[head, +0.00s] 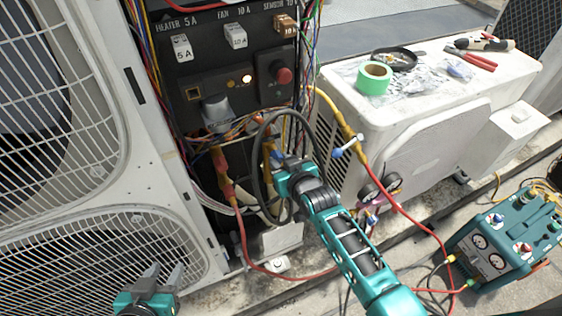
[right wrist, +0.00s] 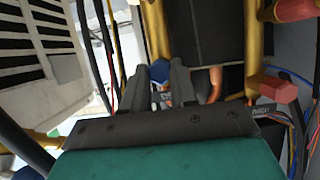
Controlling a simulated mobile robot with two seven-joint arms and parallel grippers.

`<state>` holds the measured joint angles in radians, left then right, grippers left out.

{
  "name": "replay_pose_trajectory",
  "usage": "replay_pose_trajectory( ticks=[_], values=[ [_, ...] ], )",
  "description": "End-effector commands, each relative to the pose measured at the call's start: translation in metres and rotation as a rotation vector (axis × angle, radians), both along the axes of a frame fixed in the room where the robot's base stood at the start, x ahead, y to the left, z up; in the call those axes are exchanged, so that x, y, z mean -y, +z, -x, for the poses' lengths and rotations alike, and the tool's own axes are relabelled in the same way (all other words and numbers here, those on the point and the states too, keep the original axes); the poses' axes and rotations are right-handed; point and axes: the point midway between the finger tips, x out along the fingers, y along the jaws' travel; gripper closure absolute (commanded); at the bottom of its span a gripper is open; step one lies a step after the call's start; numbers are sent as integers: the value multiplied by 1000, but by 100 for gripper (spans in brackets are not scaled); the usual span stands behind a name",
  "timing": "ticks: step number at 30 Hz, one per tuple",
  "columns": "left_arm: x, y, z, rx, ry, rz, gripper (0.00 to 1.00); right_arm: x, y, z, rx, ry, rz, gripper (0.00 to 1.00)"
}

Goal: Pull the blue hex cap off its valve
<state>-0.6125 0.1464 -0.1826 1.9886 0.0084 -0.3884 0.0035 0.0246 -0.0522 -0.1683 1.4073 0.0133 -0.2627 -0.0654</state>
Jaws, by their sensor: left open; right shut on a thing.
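The blue hex cap (right wrist: 160,70) shows in the right wrist view between the fingertips of my right gripper (right wrist: 161,80), by a yellow-brown pipe. My right gripper is shut on it. I cannot tell whether the cap is still seated on its valve. In the head view my right gripper (head: 283,172) reaches into the open condenser's lower bay, and the cap is hidden there. My left gripper (head: 163,281) is open and empty, low in front of the condenser's fan grille (head: 95,262).
A red hex cap (right wrist: 279,88) sits on the pipework beside my right gripper. A black cable loop (head: 256,160), wires and a red hose (head: 410,219) surround the right arm. A white unit (head: 432,142) with green tape (head: 373,79) and a teal gauge machine (head: 497,250) stand at right.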

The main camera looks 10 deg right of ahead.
Motion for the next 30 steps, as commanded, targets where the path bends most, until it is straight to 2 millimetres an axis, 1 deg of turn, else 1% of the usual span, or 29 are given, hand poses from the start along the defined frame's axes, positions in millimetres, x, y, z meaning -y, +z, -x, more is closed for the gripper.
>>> replay_pose_trajectory(
  ticks=[11, 30],
  values=[
    [0, 1, 0, -2, 0, 0, 57, 0, 0, 1, -1, 0, 0, 100],
    [0, 15, 1, -2, 0, 0, 57, 4, 1, 19, -1, 0, 0, 100]
  ],
)
